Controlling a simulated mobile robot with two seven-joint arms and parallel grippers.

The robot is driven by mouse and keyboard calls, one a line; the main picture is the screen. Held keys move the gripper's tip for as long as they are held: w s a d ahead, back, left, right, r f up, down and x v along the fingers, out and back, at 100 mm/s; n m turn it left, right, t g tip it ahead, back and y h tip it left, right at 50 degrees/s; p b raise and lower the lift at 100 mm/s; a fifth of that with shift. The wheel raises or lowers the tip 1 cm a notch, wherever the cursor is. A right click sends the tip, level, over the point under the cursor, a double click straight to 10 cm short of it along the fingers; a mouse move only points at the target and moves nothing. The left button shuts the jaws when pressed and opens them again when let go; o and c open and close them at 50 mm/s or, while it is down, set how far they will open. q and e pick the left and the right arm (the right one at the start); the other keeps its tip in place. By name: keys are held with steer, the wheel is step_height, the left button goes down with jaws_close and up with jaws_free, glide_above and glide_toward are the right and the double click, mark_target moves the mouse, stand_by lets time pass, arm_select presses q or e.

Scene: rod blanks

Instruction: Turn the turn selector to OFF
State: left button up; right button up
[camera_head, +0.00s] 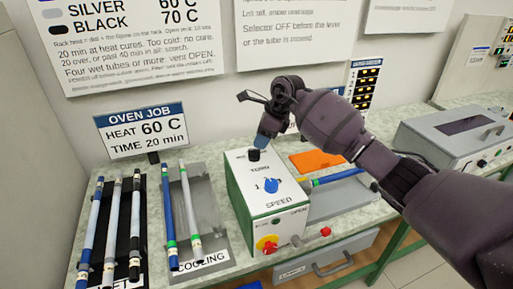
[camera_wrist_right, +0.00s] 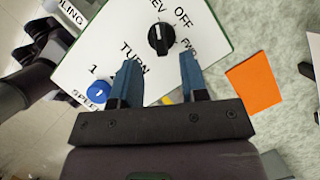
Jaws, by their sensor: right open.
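The turn selector is a black knob (camera_wrist_right: 160,39) on the white top of the machine box, with REV, OFF and FWD lettered around it. Its white mark seems to point towards the REV lettering, not OFF. In the head view the knob (camera_head: 254,155) stands on the box (camera_head: 240,180) just below my right gripper (camera_head: 262,140). In the wrist view the blue fingers of my right gripper (camera_wrist_right: 160,80) are apart and empty, and the knob lies beyond their tips, roughly between them in line. Contact with the knob does not show. My left gripper is not in view.
A grey machine (camera_head: 455,140) stands at right.

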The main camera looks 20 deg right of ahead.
mark_target(256, 150)
steer(key=shift+x, duration=2.35)
steer(key=shift+c, duration=0.4)
jaws_close()
